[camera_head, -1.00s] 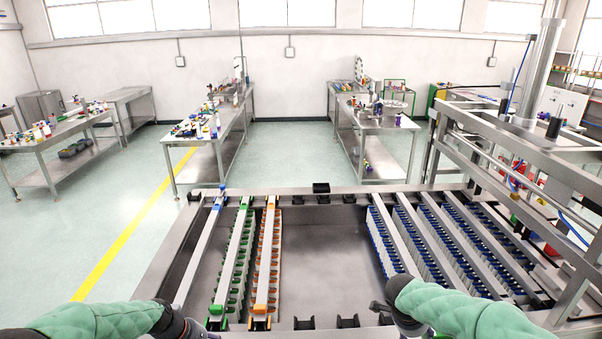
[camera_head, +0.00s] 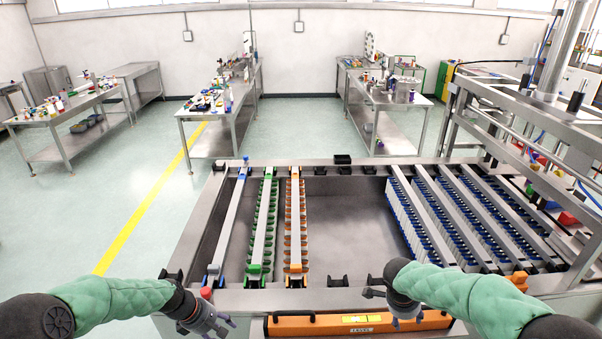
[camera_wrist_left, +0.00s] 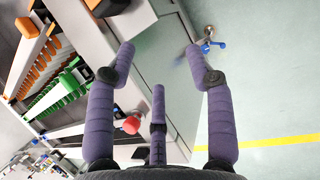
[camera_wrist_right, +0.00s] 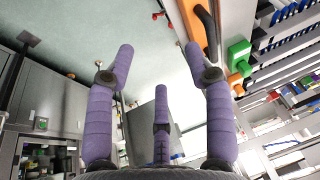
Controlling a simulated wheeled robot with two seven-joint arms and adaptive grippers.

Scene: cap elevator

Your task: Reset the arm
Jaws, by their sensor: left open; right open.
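My left arm comes in from the left in the head view, and my left gripper (camera_head: 222,327) hangs at the front left edge of the machine frame. In the left wrist view its purple fingers (camera_wrist_left: 160,60) are spread and empty. My right gripper (camera_head: 408,322) hangs over the front edge, by the right end of an orange panel (camera_head: 330,325). In the right wrist view its purple fingers (camera_wrist_right: 158,60) are spread and empty. Neither gripper visibly touches anything.
The machine frame (camera_head: 208,225) holds a bare rail, a green-toothed rail (camera_head: 264,220), an orange-toothed rail (camera_head: 296,220) and several blue-and-white racks (camera_head: 450,215) at right. A red button (camera_head: 206,293) sits at the front left. Metal tables stand behind, with open floor at left.

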